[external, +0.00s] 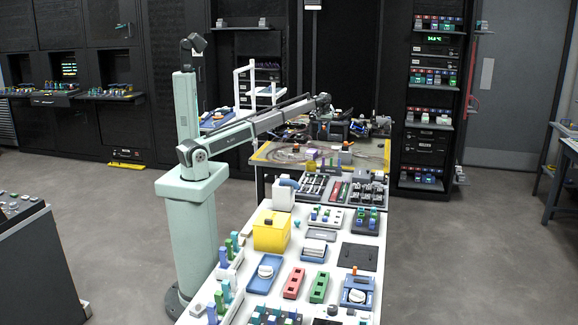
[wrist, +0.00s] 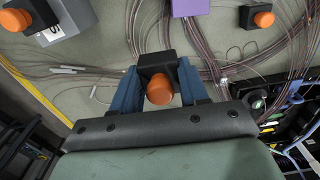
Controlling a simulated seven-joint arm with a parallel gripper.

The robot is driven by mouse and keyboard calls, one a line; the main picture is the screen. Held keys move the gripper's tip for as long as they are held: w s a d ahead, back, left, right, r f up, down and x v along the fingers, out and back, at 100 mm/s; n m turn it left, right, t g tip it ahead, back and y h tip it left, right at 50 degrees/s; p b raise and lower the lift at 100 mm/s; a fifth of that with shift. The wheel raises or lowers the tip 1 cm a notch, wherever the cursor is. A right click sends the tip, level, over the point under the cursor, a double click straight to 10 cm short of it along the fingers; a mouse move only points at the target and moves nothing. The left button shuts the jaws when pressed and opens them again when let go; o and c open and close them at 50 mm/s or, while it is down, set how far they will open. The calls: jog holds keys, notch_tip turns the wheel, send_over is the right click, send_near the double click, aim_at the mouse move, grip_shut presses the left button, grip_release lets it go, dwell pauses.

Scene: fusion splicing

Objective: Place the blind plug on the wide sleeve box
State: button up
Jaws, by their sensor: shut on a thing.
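In the wrist view, my gripper (wrist: 158,72) has its two blue fingers closed on the sides of a small black block with an orange round knob (wrist: 159,89), which looks like the blind plug. A grey box (wrist: 62,16) with a white label is at the upper left; an orange knob (wrist: 14,20) shows at its left side. A purple block (wrist: 193,7) is cut off by the top edge. I cannot tell for sure which is the wide sleeve box. In the external view my arm reaches over the far table; the fingertips are too small to make out.
A similar black block with an orange knob (wrist: 263,17) sits at the upper right of the wrist view. Thin cables run over the greenish tabletop, with dark equipment (wrist: 285,105) at the right. The near white table (external: 330,232) is crowded with coloured parts.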

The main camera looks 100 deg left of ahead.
send_over(311, 151)
jog(key=shift+n, duration=0.3)
jog(key=shift+w+d+f, duration=0.1)
jog(key=shift+f, duration=2.25)
jog(key=shift+d+f, duration=0.1)
jog(key=shift+f, duration=2.25)
jog(key=shift+f, duration=0.15)
jog(key=o, duration=1.1)
jog(key=shift+c, duration=0.2)
notch_tip(311, 151, up, 12)
